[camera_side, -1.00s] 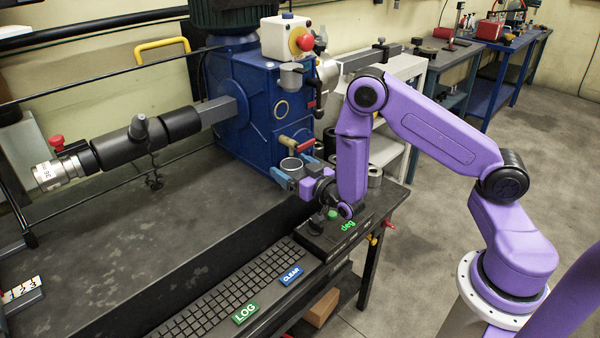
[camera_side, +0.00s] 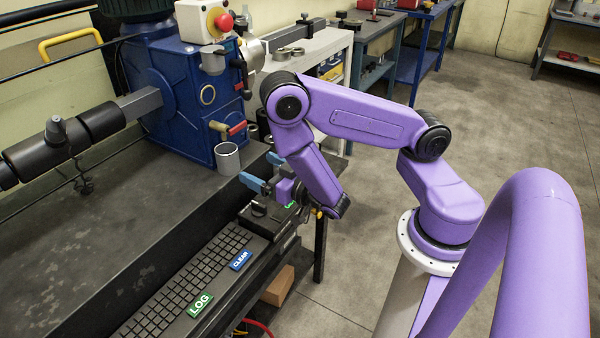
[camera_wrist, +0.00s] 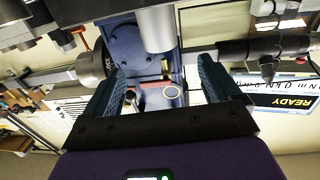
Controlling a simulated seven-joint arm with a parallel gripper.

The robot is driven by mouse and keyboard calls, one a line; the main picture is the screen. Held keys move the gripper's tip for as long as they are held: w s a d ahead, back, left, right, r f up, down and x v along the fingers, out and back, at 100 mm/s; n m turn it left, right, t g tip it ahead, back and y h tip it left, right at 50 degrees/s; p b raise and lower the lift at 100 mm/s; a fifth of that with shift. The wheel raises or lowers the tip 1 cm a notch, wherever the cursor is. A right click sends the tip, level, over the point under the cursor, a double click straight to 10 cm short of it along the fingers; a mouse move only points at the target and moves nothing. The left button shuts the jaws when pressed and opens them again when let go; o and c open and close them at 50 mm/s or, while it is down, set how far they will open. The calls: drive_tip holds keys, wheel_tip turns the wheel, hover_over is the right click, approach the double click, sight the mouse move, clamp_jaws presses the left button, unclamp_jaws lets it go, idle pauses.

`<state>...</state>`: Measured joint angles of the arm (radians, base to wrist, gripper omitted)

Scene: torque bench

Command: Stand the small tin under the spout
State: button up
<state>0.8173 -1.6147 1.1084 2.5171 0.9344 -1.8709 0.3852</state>
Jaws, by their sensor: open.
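The small tin (camera_side: 228,160), a grey open-topped cup, stands upright on the bench in front of the blue gearbox. The spout, a red-handled tap (camera_side: 232,128) on the gearbox, shows just above the tin's mouth in the side view. I cannot tell whether they line up exactly in depth. My gripper (camera_side: 264,171) is open and empty, to the right of the tin and apart from it. In the wrist view, which looks upside down, my gripper (camera_wrist: 160,87) has spread blue fingers, and the tin (camera_wrist: 157,28) appears beyond them at the top, with the red handle (camera_wrist: 137,96) below it.
The blue gearbox (camera_side: 175,100) stands behind the tin, with a shaft (camera_side: 85,125) running left. A keyboard (camera_side: 195,275) and a small black box (camera_side: 265,218) line the bench's front edge. Bare bench top (camera_side: 110,225) lies left of the tin.

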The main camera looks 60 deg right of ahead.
drive_tip(key=s+a+f+n+g+y, duration=0.1)
drive_tip(key=s+a+g+y, duration=0.15)
drive_tip(key=a+g, duration=0.3)
drive_tip(key=s+a+n+g+y, duration=0.1)
drive_tip(key=s+a+g+y, duration=0.2)
drive_tip(key=a, duration=0.4)
drive_tip(key=s+a+r+n+g, duration=0.35)
drive_tip(key=s+n+g, duration=0.2)
drive_tip(key=s, duration=0.35)
drive_tip(key=s+d+r+n+g+h, duration=0.3)
drive_tip(key=s+d+r+n, duration=0.3)
drive_tip(key=s+d, duration=0.4)
drive_tip(key=shift+d+r+g+h, duration=0.45)
drive_tip(key=shift+d+r, duration=0.15)
drive_tip(key=shift+d, duration=0.2)
